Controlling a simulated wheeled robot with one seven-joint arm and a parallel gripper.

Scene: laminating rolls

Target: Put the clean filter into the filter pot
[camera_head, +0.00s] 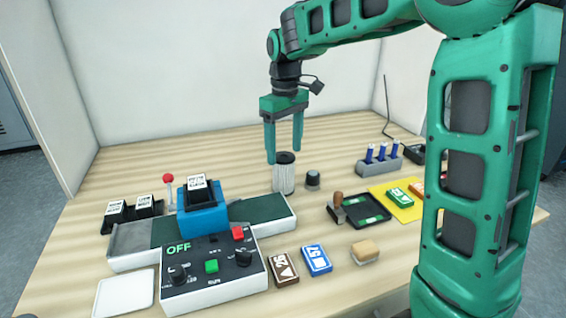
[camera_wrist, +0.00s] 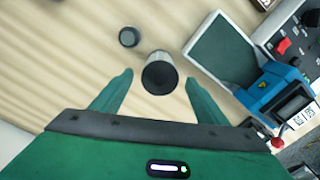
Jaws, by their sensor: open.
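A pale ribbed cylinder with a black top (camera_head: 284,177), which looks like the filter, stands upright on the table behind the machine. It also shows from above in the wrist view (camera_wrist: 159,73). My gripper (camera_head: 284,156) is open and empty, pointing down over it. In the wrist view the fingertips (camera_wrist: 158,78) lie on either side of the cylinder, with gaps on both sides; I cannot tell how far above it they are. A short dark round piece (camera_head: 313,180) stands just right of it, also in the wrist view (camera_wrist: 129,37). I cannot surely identify the filter pot.
The machine with a control box (camera_head: 213,272), blue block (camera_head: 203,211) and green belt (camera_head: 262,210) fills the front left. A blue-pen rack (camera_head: 379,164), stamp pad (camera_head: 367,212) and yellow mat (camera_head: 404,209) lie right. The table behind the cylinder is clear.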

